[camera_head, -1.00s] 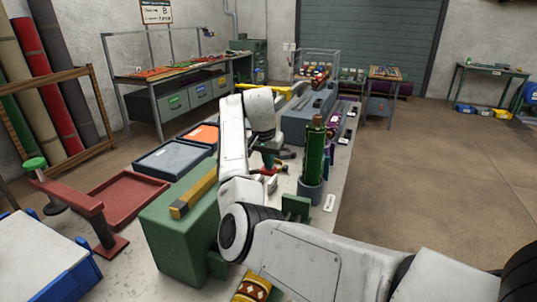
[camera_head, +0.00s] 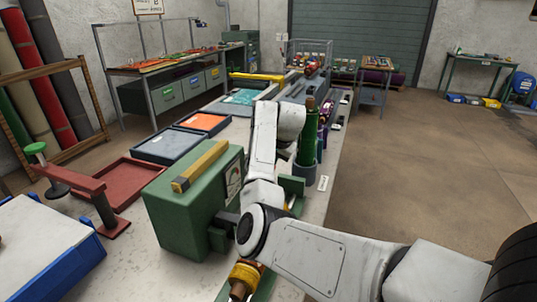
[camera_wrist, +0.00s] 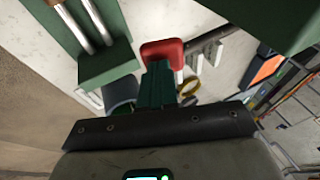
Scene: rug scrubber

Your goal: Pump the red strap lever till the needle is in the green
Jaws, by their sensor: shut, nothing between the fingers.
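In the wrist view my gripper (camera_wrist: 158,72) is shut and empty, its dark green fingers pointing up the picture. A red pad (camera_wrist: 162,49), which looks like the end of the red strap lever, shows just past the fingertips. I cannot tell whether they touch. In the head view my own arm hides the gripper and the lever. A green box (camera_head: 178,222) with a yellow bar (camera_head: 200,166) on top stands left of my arm. A pale dial (camera_head: 233,174) on its right face is partly visible; its needle is too small to read.
A green block with two metal rods (camera_wrist: 83,22) is at upper left in the wrist view. A green bottle (camera_head: 308,143) stands in a grey cup beyond my arm. A red tray (camera_head: 118,180) and a dark blue tray (camera_head: 166,146) lie left. Open floor is at right.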

